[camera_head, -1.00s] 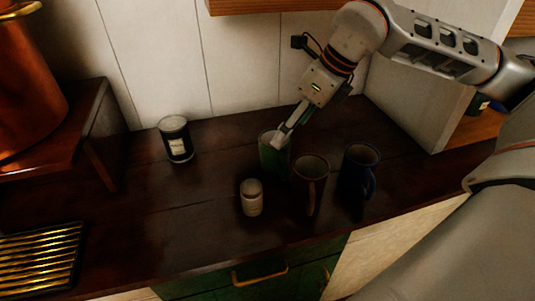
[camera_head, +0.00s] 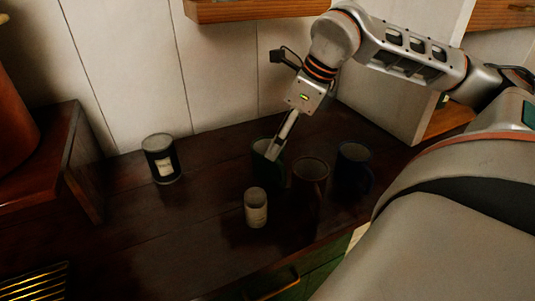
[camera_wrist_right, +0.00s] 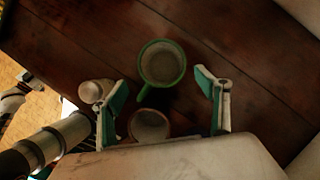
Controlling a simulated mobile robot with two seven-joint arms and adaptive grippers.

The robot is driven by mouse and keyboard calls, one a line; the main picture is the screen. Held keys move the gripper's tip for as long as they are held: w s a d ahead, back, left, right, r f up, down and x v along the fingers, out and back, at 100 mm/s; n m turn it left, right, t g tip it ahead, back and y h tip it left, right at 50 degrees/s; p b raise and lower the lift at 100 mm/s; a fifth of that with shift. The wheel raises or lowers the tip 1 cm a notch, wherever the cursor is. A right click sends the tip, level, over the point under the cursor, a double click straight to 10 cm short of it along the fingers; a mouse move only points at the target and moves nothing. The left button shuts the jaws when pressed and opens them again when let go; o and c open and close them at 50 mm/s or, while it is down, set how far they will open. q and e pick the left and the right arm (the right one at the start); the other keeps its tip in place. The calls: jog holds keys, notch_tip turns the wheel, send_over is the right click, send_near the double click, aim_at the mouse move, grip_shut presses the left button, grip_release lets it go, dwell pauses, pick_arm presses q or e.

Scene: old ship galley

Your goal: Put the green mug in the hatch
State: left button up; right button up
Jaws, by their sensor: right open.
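The green mug (camera_head: 262,148) stands upright on the dark counter, behind a brown mug (camera_head: 311,172) and partly hidden by my right gripper. My right gripper (camera_head: 273,152) points down at its rim in the head view. In the right wrist view the open fingers (camera_wrist_right: 160,88) are spread wide, with the green mug (camera_wrist_right: 162,64) just beyond and between them. Its handle points down-left there, toward the brown mug (camera_wrist_right: 149,124). I cannot tell whether a finger touches the mug. My left gripper is not in view. No hatch is clearly identifiable; an open wood-floored compartment (camera_head: 447,121) shows at the right.
A dark blue mug (camera_head: 353,168) stands right of the brown mug. A small pale can (camera_head: 256,208) stands in front, and a black labelled tin (camera_head: 161,160) at the left. A wall shelf (camera_head: 255,10) hangs above. The counter's left middle is clear.

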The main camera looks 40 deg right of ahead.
aim_at(272, 165)
jog(key=x, duration=0.5)
jog(key=shift+w+d+f, duration=0.2)
jog(key=shift+w, duration=0.15)
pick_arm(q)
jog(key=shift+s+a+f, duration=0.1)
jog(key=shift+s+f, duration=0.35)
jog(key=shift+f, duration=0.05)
pick_arm(e)
jog(key=c, duration=1.5)
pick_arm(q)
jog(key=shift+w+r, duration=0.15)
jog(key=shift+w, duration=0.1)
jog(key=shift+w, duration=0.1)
pick_arm(e)
jog(key=shift+r, duration=0.1)
